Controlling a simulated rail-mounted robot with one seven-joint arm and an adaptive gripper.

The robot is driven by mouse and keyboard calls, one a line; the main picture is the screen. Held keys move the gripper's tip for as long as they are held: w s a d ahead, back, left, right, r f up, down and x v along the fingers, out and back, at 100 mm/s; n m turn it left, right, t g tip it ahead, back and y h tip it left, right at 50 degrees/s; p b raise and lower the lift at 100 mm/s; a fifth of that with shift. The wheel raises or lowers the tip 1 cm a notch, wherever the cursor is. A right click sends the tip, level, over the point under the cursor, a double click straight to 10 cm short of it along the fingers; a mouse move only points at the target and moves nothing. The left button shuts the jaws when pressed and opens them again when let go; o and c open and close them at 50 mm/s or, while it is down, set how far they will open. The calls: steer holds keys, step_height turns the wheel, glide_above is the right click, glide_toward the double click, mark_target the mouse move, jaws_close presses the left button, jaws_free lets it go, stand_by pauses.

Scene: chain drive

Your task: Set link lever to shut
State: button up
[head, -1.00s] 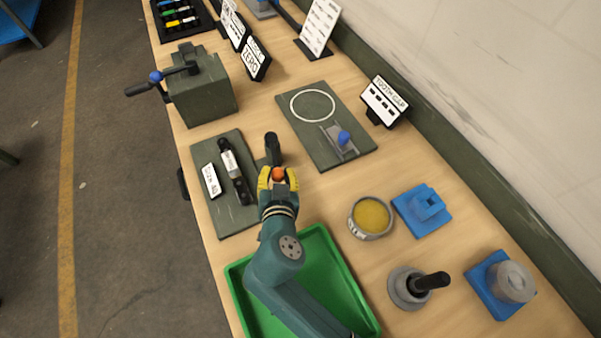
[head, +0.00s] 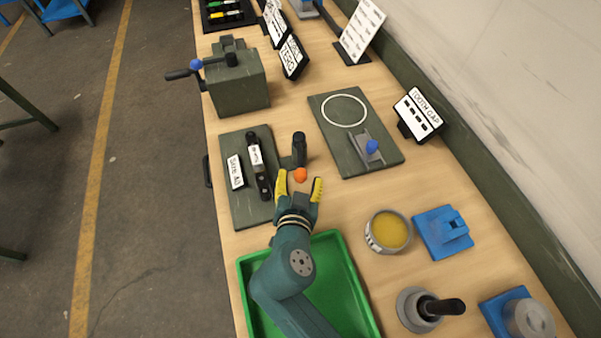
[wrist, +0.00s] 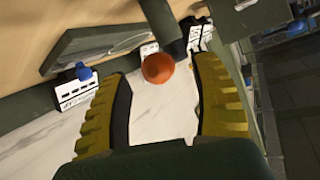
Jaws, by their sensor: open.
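The lever with an orange ball knob (head: 301,175) and a dark cylinder (head: 299,149) stands at the right edge of a dark green plate (head: 240,208). That plate also carries a black-and-silver link piece (head: 258,165) and a small white sign (head: 235,172). My gripper (head: 300,186) is open, its yellow fingers spread on either side of the knob with gaps. In the wrist view the orange knob (wrist: 157,68) shows just beyond and between the open fingertips, with the dark cylinder (wrist: 161,22) behind it. I cannot tell the lever's set position.
A green tray (head: 352,296) lies under my arm. To the right are a cup of yellow material (head: 388,231), a blue block (head: 443,232) and a plate with a blue-knobbed slider (head: 372,147). A crank box (head: 240,86) stands farther back.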

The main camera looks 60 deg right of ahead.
steer(key=v, duration=0.9)
steer(key=shift+s+a, duration=0.2)
steer(key=shift+a, duration=0.1)
steer(key=shift+r, duration=0.1)
steer(key=shift+c, duration=0.3)
